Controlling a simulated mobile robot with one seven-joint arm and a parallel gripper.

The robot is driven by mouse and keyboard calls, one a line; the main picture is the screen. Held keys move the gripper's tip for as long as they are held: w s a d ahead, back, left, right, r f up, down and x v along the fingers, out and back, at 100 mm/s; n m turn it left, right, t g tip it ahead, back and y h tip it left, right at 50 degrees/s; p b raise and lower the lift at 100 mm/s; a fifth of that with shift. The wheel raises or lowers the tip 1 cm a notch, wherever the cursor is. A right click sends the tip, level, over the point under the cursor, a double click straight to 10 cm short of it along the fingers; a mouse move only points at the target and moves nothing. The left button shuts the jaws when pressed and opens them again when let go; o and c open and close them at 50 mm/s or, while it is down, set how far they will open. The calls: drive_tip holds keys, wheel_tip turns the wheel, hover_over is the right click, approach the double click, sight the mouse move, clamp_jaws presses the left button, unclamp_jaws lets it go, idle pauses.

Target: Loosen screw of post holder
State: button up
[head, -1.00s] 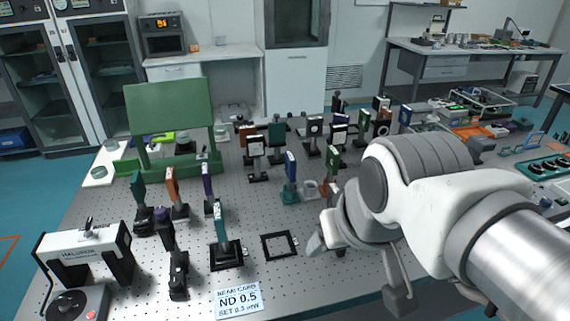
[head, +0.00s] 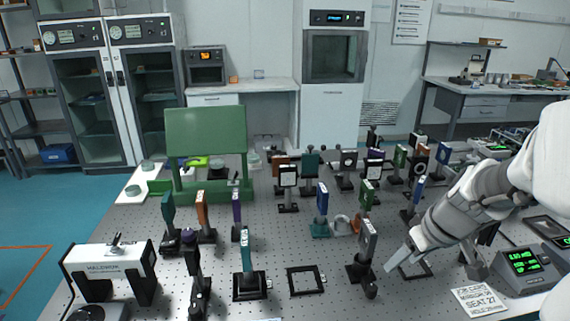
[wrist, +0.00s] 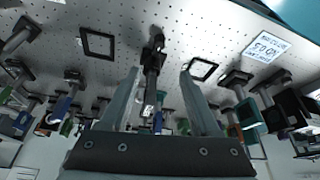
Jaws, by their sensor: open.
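A black post holder (head: 358,273) carrying a grey square-framed optic (head: 368,238) stands upright on the perforated optical table (head: 325,262). A dark rounded part (head: 370,290) sticks out low at its front, possibly the screw. My gripper (head: 392,262) is just right of this holder and appears apart from it. In the wrist view my gripper (wrist: 160,74) is open, its two long grey fingers spread. A dark post assembly (wrist: 152,62) shows between them, and I cannot tell its exact distance. No screw is clearly made out there.
Other posts with optics, such as a teal one (head: 246,250) and a blue one (head: 321,200), stand to the left and behind. An empty black square frame (head: 306,281) lies left of the holder. A seat card (head: 480,299) and a green-lit meter (head: 524,262) are at right.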

sight(373, 288)
drive_tip(key=b+x, duration=0.3)
drive_tip(key=x, duration=1.4)
drive_tip(key=shift+f+b, duration=0.2)
drive_tip(key=shift+b, duration=0.15)
clamp_jaws()
